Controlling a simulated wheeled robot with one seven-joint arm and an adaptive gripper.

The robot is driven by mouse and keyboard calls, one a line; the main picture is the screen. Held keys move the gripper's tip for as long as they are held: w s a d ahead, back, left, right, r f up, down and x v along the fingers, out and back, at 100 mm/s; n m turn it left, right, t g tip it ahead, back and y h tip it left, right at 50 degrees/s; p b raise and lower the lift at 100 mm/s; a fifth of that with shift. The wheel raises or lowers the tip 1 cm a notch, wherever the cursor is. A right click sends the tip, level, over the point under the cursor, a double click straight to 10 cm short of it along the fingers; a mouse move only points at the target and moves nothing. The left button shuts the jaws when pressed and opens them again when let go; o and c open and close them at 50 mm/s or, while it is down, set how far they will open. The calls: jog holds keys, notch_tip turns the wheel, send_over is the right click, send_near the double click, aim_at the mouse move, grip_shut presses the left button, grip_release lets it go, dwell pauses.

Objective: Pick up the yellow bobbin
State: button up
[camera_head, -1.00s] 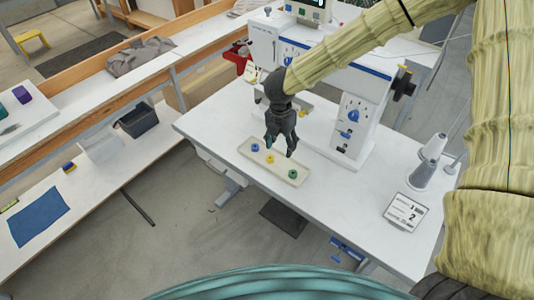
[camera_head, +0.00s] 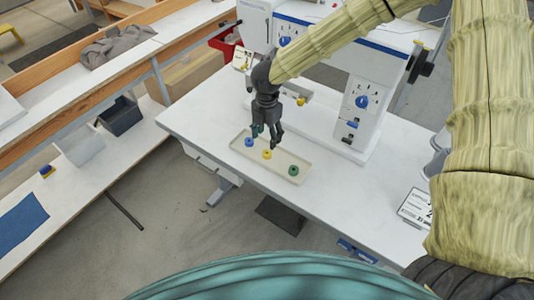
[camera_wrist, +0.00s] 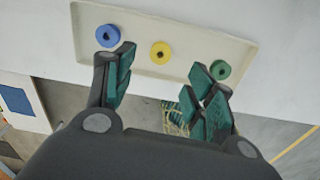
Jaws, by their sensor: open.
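The yellow bobbin (camera_head: 267,154) lies in a shallow cream tray (camera_head: 273,170) on the white table, between a blue bobbin (camera_head: 249,142) and a green bobbin (camera_head: 293,170). My gripper (camera_head: 267,138) is open and empty above the tray, pointing down. In the wrist view the yellow bobbin (camera_wrist: 160,52) shows whole, ahead of and between the two fingers (camera_wrist: 160,90). The blue bobbin (camera_wrist: 108,35) is close by the left fingertip and the green bobbin (camera_wrist: 221,70) by the right one. I cannot tell the exact height of the fingertips.
The white and blue machine (camera_head: 362,95) stands behind the tray. A printed card (camera_head: 415,206) lies at the table's right. A red bin (camera_head: 226,40) is at the back left. The white table (camera_head: 225,115) is clear left of the tray.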

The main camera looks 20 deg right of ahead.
aim_at(267, 151)
notch_tip(267, 151, down, 2)
jog(key=shift+w+f, duration=0.1)
jog(key=shift+w, duration=0.05)
jog(key=shift+f+p, duration=0.55)
jog(key=shift+f, duration=0.15)
jog(key=shift+f+p, duration=0.8)
jog(key=shift+f, duration=1.45)
jog(key=shift+s, duration=0.2)
jog(key=shift+c, duration=0.5)
jog(key=c, duration=0.7)
